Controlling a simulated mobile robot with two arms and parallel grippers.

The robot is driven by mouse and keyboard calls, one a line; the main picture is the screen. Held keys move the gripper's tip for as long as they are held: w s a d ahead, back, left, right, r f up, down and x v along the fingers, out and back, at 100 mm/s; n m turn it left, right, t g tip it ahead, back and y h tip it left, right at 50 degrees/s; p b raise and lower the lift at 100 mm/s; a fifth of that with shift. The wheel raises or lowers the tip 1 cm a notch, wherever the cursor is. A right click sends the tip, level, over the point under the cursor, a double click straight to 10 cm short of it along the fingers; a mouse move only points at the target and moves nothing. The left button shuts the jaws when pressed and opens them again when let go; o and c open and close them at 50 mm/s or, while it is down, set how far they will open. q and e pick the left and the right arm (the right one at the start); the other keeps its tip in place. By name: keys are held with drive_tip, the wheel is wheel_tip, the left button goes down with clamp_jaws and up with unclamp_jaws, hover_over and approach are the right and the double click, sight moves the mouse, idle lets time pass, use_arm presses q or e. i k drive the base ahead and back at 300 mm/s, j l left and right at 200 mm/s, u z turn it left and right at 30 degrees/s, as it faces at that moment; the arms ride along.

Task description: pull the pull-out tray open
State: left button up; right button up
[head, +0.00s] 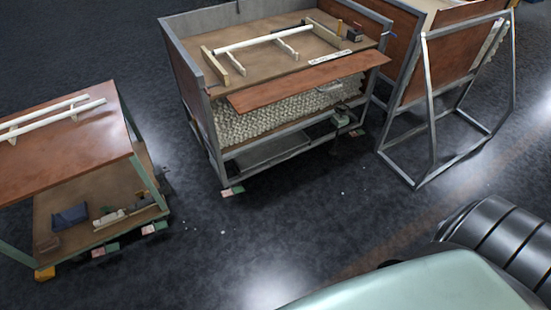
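A metal-framed bench stands at the upper middle. A reddish-brown wooden board (300,83) runs along the front of its worktop (255,74) and sticks out towards me; it looks like the pull-out tray, but I cannot tell how far it is out. No handle shows on it. Below it is a pale bumpy mass of packed pieces (275,117), and lower down a grey metal shelf (272,150). Neither of my grippers is in view.
A low wooden-topped table (60,155) with white tubes (55,118) stands at the left. A metal frame with a tilted brown panel (440,75) stands at the right. The dark floor (270,220) before the bench is mostly clear, with small white bits on it.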

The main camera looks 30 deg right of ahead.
sight(249, 160)
drive_tip(key=i+l, duration=0.2)
drive_tip(key=i, duration=0.2)
drive_tip(key=i+l, duration=0.25)
drive_tip(key=i, duration=0.15)
drive_tip(key=i+z, duration=0.1)
drive_tip(key=z, duration=0.3)
drive_tip(key=i+l+z, duration=0.1)
drive_tip(key=z, duration=0.25)
drive_tip(key=i+z, duration=0.15)
drive_tip(key=z, duration=0.25)
drive_tip(key=i+j+z, duration=0.1)
drive_tip(key=z, duration=0.25)
